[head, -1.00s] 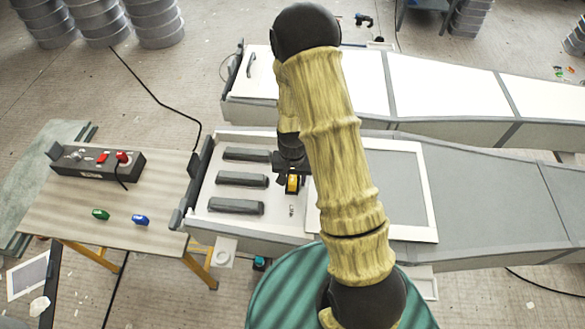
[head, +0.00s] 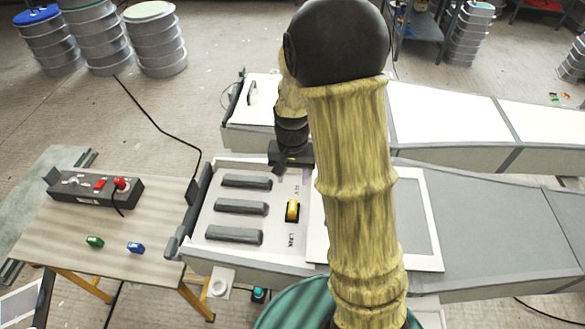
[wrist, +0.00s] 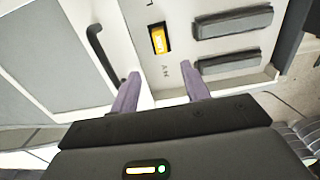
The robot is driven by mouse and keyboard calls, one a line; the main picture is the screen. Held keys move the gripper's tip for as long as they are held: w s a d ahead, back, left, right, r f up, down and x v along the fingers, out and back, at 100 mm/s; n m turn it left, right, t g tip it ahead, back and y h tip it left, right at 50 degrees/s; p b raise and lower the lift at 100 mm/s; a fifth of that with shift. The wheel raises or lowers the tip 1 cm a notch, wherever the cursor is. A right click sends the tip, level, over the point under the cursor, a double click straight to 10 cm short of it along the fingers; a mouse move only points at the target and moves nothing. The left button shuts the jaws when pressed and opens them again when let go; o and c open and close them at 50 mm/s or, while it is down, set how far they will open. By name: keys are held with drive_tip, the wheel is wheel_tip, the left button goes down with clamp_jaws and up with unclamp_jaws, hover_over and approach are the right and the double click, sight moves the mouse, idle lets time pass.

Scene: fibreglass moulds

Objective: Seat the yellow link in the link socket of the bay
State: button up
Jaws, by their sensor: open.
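The yellow link (head: 292,211) sits upright on the white bay panel (head: 262,217), right of the grey bars and just above the printed LINK label. In the wrist view the yellow link (wrist: 158,39) lies within a dark rectangular surround, which looks like the link socket. How deep it sits cannot be told. My gripper (wrist: 163,76) is open and empty. Its two fingers are spread apart and clear of the link. In the head view my gripper (head: 292,168) is beyond the link, near the panel's far edge.
Several grey bars (head: 239,208) rise from the panel left of the link. A black handle (wrist: 101,55) stands beside it in the wrist view. A side table (head: 120,220) holds a control box (head: 95,188), a green piece (head: 95,242) and a blue piece (head: 135,248).

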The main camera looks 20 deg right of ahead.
wheel_tip(320, 180, up, 3)
idle(1.0)
drive_tip(key=s+r+n+t, duration=0.2)
drive_tip(key=s+n, duration=0.2)
drive_tip(key=s, duration=0.7)
drive_tip(key=shift+t, duration=0.3)
drive_tip(key=shift+r, duration=0.15)
